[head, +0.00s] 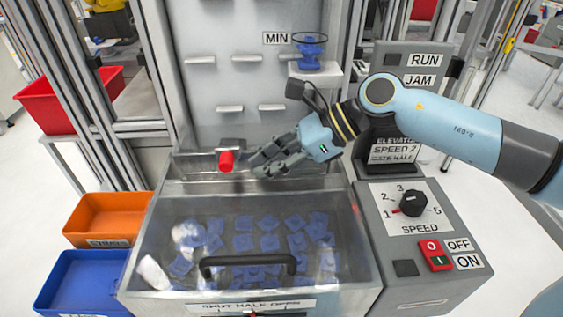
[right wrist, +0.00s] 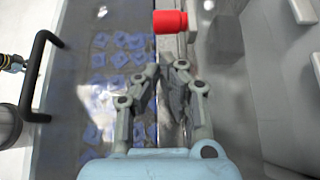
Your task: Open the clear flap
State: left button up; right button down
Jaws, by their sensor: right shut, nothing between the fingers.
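The clear flap (head: 190,215) is a see-through lid with a black bar handle (head: 248,262) near its front edge. It lies down over a bin of blue parts (head: 268,243). The handle also shows at the left of the right wrist view (right wrist: 38,75). My right gripper (head: 262,165) is shut and empty at the rear edge of the flap, well behind the handle. Its fingers (right wrist: 163,75) point toward a red cylindrical knob (right wrist: 170,21), which is beside the fingertips in the head view (head: 226,160). I cannot tell whether they touch.
A grey control box with a speed dial (head: 412,203) and red-green switch (head: 435,255) stands right of the bin. Orange (head: 105,218) and blue (head: 80,282) bins stand left. A stepped elevator panel (head: 230,75) rises behind. A blue part (head: 309,50) sits on a ledge.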

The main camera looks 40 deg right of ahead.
aim_at(232, 163)
jog(key=shift+b+x, duration=0.65)
jog(key=shift+x, duration=1.6)
jog(key=shift+r, duration=0.1)
jog(key=shift+s+r+g, duration=0.1)
jog(key=shift+r+g, duration=0.2)
jog(key=shift+r, duration=0.05)
jog(key=shift+r+m, duration=0.2)
jog(key=shift+m, duration=0.1)
jog(key=shift+r+p, duration=0.35)
jog(key=shift+p, duration=0.05)
jog(key=shift+r, duration=1.4)
jog(key=shift+w+d+r, duration=0.15)
jog(key=shift+w+r, duration=0.1)
jog(key=shift+r, duration=0.6)
jog(key=shift+w+d+r, duration=0.2)
jog(key=shift+w+r, duration=0.05)
jog(key=shift+r, duration=0.6)
